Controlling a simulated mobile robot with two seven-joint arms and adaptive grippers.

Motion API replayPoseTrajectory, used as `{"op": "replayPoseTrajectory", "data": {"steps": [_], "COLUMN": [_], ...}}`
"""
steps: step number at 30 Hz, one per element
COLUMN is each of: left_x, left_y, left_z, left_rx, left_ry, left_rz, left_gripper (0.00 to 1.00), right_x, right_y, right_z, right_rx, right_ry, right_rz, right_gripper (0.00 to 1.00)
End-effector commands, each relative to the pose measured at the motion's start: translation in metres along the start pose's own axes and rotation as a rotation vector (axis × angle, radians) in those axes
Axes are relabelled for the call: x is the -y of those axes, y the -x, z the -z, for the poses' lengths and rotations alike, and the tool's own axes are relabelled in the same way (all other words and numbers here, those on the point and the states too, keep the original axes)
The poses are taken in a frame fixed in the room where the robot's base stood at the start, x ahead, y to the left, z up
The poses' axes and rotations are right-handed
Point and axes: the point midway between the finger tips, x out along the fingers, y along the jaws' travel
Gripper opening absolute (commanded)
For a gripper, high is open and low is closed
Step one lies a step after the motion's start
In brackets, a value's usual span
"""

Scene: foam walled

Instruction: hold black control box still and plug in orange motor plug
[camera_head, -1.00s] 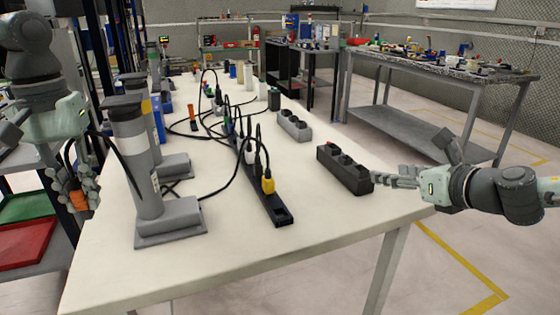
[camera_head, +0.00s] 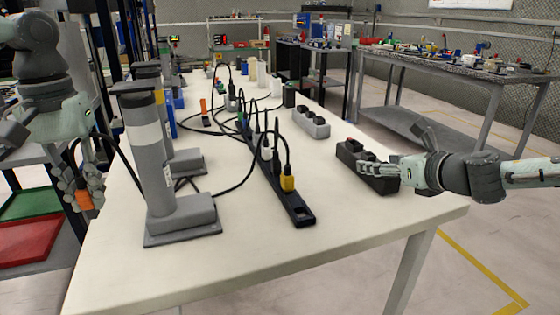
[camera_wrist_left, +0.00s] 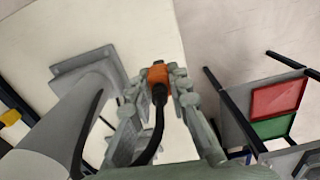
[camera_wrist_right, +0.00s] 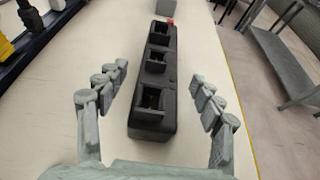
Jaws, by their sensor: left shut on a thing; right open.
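The black control box (camera_head: 366,166) lies on the white table near its right edge. It has several square sockets on top and a red part at its far end, seen in the right wrist view (camera_wrist_right: 154,88). My right gripper (camera_head: 378,168) is open, with its fingers on either side of the box's near part; gaps show on both sides in the right wrist view (camera_wrist_right: 165,98). My left gripper (camera_head: 84,198) is shut on the orange motor plug (camera_wrist_left: 158,74), out beyond the table's left edge. A black cable runs back from the plug.
A grey motor stand (camera_head: 180,212) is on the table's left side. A long black power strip (camera_head: 296,208) with a yellow plug (camera_head: 288,182) lies mid-table, and a grey socket box (camera_head: 311,122) sits farther back. The front of the table is clear.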

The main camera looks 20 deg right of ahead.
Motion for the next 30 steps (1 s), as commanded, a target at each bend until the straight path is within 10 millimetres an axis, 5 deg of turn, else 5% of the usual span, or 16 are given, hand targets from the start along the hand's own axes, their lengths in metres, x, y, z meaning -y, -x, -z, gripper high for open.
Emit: {"op": "replayPoseTrajectory", "data": {"steps": [15,26,30], "left_x": [0.000,0.000,0.000], "left_y": [-0.029,-0.030,-0.030], "left_z": [0.000,0.000,0.000], "left_rx": [0.000,0.000,0.000], "left_ry": [0.000,0.000,0.000], "left_rz": [0.000,0.000,0.000], "left_gripper": [0.00,0.00,0.00], "right_x": [0.000,-0.001,-0.001], "right_y": [-0.052,-0.055,-0.055], "right_z": [0.002,0.000,0.000], "right_rx": [-0.002,0.000,0.000], "right_ry": [0.003,0.001,0.001], "right_rz": [0.001,-0.001,-0.001], "right_gripper": [0.67,0.67,0.54]}}
